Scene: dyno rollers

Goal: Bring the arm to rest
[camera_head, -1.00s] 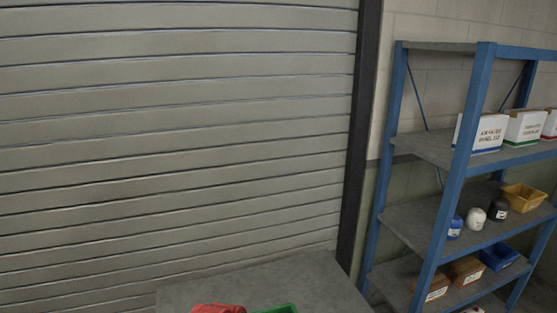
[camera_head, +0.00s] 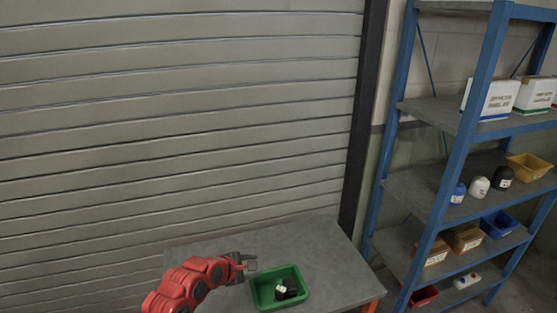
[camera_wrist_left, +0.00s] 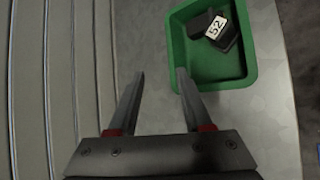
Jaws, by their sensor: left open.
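My left gripper (camera_head: 249,264) is at the end of my red arm, above the grey table and just left of a green bin (camera_head: 257,290). In the left wrist view my left gripper (camera_wrist_left: 157,75) has its two fingers apart with nothing between them. The green bin (camera_wrist_left: 243,80) lies beyond the right fingertip there. Dark objects (camera_head: 286,289) sit inside the bin; one carries a white label reading 52 in the wrist view (camera_wrist_left: 215,27). My right gripper is not in view.
The grey table (camera_head: 325,245) has clear room behind the bin. A roller shutter (camera_head: 180,130) stands behind the table. A blue shelf rack (camera_head: 465,130) at the right holds white boxes (camera_head: 492,97), bottles (camera_head: 480,187), a yellow bin (camera_head: 528,167) and cardboard boxes (camera_head: 465,237).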

